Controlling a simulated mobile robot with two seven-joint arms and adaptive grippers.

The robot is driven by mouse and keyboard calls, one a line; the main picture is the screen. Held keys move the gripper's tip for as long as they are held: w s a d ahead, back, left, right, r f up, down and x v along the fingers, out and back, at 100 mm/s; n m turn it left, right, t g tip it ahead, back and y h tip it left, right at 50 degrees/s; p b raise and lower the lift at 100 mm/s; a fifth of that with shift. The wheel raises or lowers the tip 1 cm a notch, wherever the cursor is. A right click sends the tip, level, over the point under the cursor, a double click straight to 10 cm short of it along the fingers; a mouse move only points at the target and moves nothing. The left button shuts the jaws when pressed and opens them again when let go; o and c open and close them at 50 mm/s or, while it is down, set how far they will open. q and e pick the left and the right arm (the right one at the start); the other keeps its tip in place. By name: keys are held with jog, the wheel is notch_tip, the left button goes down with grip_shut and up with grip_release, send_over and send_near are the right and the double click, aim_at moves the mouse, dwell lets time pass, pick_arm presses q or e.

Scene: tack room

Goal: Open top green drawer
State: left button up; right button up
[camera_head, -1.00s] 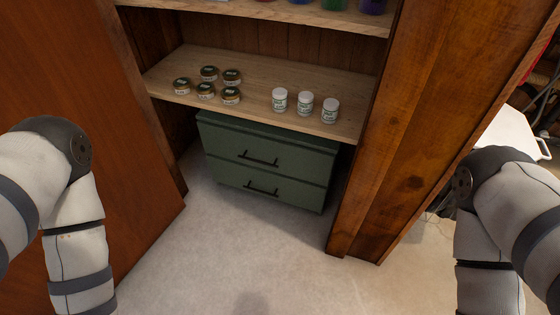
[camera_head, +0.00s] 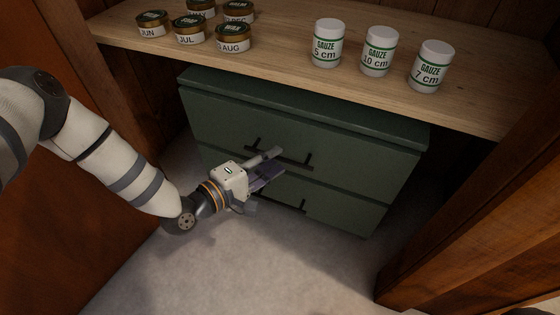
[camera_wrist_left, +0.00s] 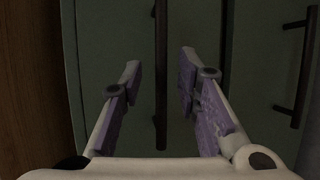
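The green two-drawer cabinet (camera_head: 345,125) stands under the wooden shelf, and both of its drawers look shut. The top drawer (camera_head: 225,118) has a dark bar handle (camera_head: 300,162), partly hidden by my left gripper (camera_head: 280,161). My left gripper is open in front of it. In the left wrist view, the top handle (camera_wrist_left: 161,75) runs between the two open, purple-padded fingers (camera_wrist_left: 160,90), apart from both. The lower drawer's handle (camera_wrist_left: 292,70) is to the right there. My right gripper is not in view.
The shelf (camera_head: 280,60) above the cabinet holds several labelled jars (camera_head: 190,30) and three white gauze tubs (camera_head: 378,50). Wooden panels flank the cabinet at left (camera_head: 60,230) and right (camera_head: 460,255). The floor (camera_head: 280,265) in front is clear.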

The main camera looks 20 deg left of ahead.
pick_arm(q)
jog(key=shift+x, duration=1.25)
grip_shut()
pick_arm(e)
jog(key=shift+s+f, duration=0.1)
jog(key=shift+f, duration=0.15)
pick_arm(q)
jog(key=shift+s, duration=0.1)
